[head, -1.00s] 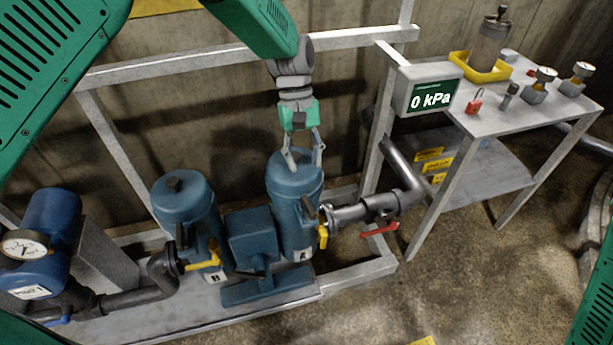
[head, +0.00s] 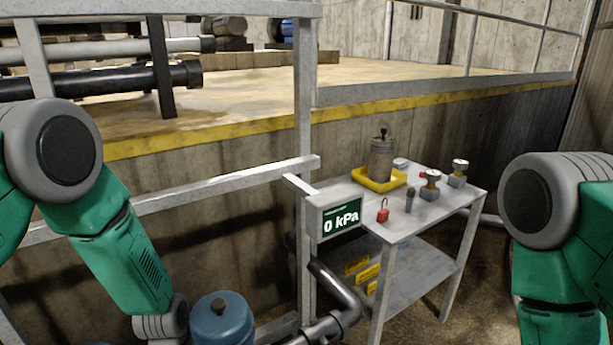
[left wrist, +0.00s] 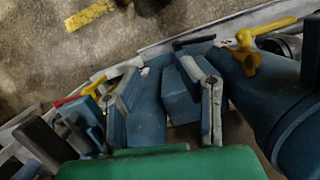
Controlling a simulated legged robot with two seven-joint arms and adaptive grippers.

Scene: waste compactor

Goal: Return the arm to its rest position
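My left arm (head: 120,260) comes in from the left in the head view, and its gripper is below the picture. In the left wrist view the left gripper (left wrist: 165,80) has its two fingers apart with nothing held between them. Blue filter-unit housing (left wrist: 150,105) shows beyond the fingers, and I cannot tell the distance. A blue canister (left wrist: 285,115) with a yellow-handled valve (left wrist: 245,48) is to the right of the fingers. My right arm (head: 565,260) is at the right of the head view, and its gripper is out of view.
A blue canister top (head: 222,322) stands beside my left forearm. A display (head: 335,215) reads 0 kPa on the rail post. The metal table (head: 400,222) holds a yellow tray (head: 365,182) with a grey cylinder, a red padlock (head: 383,213) and small fittings. A railing (head: 230,185) runs behind.

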